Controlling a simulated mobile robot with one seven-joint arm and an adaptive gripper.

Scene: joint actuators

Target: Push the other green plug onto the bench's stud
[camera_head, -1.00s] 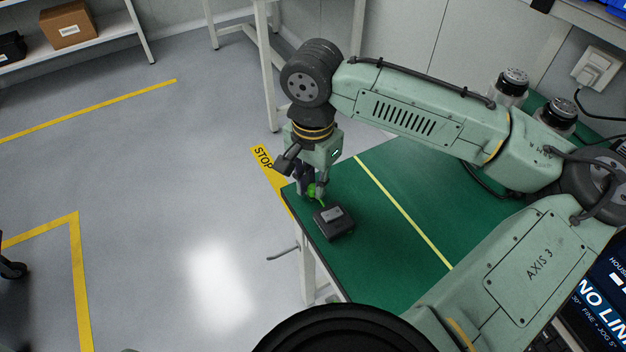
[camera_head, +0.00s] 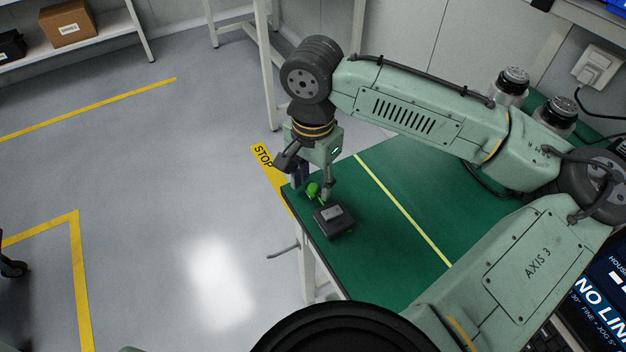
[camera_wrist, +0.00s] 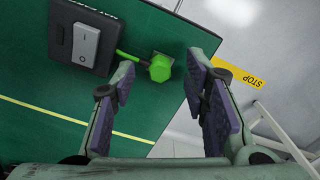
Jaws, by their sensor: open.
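The green plug (camera_wrist: 160,68) is between my open fingers in the wrist view, with a clear gap to the right finger. It also shows in the head view (camera_head: 313,189), below my gripper (camera_head: 313,182) near the bench corner. A short green lead runs from the plug to a black box with a grey rocker switch (camera_wrist: 86,44), which sits on the green bench (camera_wrist: 40,130). A dull green-grey piece shows just behind the plug; I cannot tell whether it is the stud or how the plug sits on it. My gripper (camera_wrist: 166,100) is open and holds nothing.
The bench edge and corner are close beside the plug, with grey floor and a yellow STOP strip (camera_head: 263,158) beyond. A yellow line (camera_head: 400,208) crosses the bench. Two dark-capped jars (camera_head: 512,85) stand at the back right.

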